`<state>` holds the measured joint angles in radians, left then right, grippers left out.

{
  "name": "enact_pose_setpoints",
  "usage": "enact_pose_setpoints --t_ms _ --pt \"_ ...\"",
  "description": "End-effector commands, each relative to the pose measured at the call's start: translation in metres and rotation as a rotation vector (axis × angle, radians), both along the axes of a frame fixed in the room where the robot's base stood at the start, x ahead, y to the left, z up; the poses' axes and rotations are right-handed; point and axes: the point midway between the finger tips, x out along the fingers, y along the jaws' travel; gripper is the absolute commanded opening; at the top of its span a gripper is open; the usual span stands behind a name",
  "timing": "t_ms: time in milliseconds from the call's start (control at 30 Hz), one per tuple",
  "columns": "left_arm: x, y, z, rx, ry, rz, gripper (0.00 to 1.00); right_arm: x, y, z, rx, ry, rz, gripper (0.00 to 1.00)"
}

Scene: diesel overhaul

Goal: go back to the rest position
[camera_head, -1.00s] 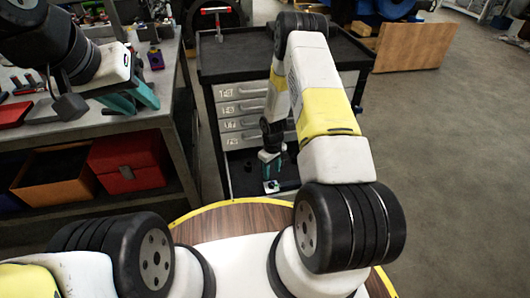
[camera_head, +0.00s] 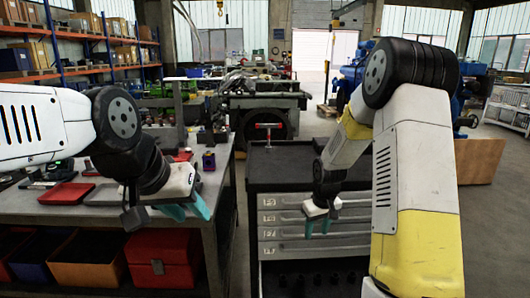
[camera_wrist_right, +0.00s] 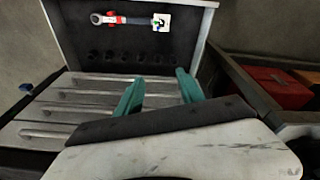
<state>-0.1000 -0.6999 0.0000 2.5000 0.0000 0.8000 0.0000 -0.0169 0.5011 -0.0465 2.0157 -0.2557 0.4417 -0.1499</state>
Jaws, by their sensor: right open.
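My left gripper (camera_head: 187,210) shows in the head view over the front edge of the workbench. Its two teal fingers stand apart and nothing shows between them. My right gripper (camera_head: 318,228) hangs pointing down in front of the drawer fronts of the black-topped tool cabinet (camera_head: 290,170). It is open and empty. In the right wrist view its teal fingers (camera_wrist_right: 158,92) are spread wide, with the drawer fronts (camera_wrist_right: 85,105) behind them.
The workbench (camera_head: 75,207) at left carries small parts and a red tray (camera_head: 52,193). A red bin (camera_head: 160,264) sits beneath.

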Motion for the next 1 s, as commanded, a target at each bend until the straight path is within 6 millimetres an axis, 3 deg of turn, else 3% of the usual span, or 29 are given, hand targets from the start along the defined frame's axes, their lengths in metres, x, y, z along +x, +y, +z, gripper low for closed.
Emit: enact_pose_setpoints --t_ms 33,200,300,500,633,800,1000 --pt "0.000 0.000 0.000 0.000 0.000 0.000 0.36 -0.008 0.000 0.032 0.010 -0.030 -0.020 0.45" --pt "0.000 0.000 0.000 0.000 0.000 0.000 0.36 -0.046 0.004 0.111 0.053 -0.098 -0.085 0.45" --pt "0.000 0.000 0.000 0.000 0.000 0.000 0.36 -0.074 0.006 0.150 0.082 -0.136 -0.120 0.45" --pt "0.000 0.000 0.000 0.000 0.000 0.000 0.36 -0.140 0.013 0.210 0.148 -0.212 -0.179 0.45" --pt "0.000 0.000 0.000 0.000 0.000 0.000 0.36 -0.186 0.018 0.235 0.195 -0.257 -0.207 0.45" --pt "0.000 0.000 0.000 0.000 0.000 0.000 0.36 -0.231 0.024 0.250 0.246 -0.300 -0.234 0.45" --pt "0.000 0.000 0.000 0.000 0.000 0.000 0.36 -0.254 0.027 0.252 0.273 -0.317 -0.247 0.45"
